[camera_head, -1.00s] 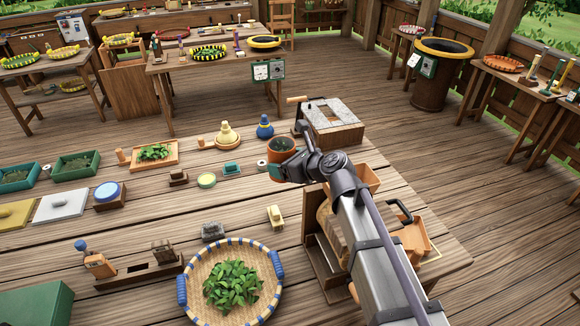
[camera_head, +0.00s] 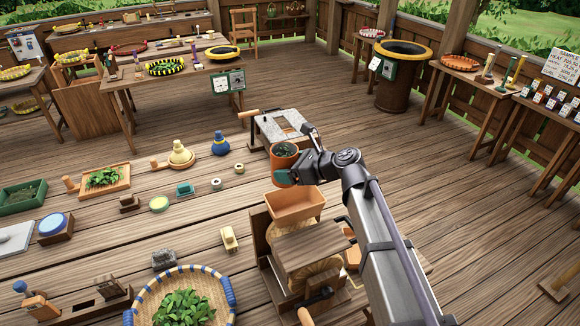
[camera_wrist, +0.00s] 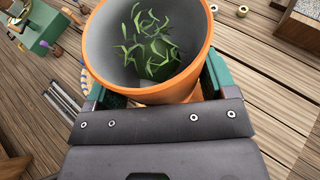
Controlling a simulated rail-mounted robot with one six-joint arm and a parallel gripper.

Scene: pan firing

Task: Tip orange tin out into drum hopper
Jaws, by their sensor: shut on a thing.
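The drum hopper (camera_head: 296,204) is an orange-brown open box on top of a wooden drum machine (camera_head: 310,250). The hopper lies below and slightly right of the tin in the head view, and the two look apart. Its inside looks empty.
A grey stone-topped box (camera_head: 280,126) with a handle stands just behind the tin. A basket of leaves (camera_head: 184,303) sits at the front left.

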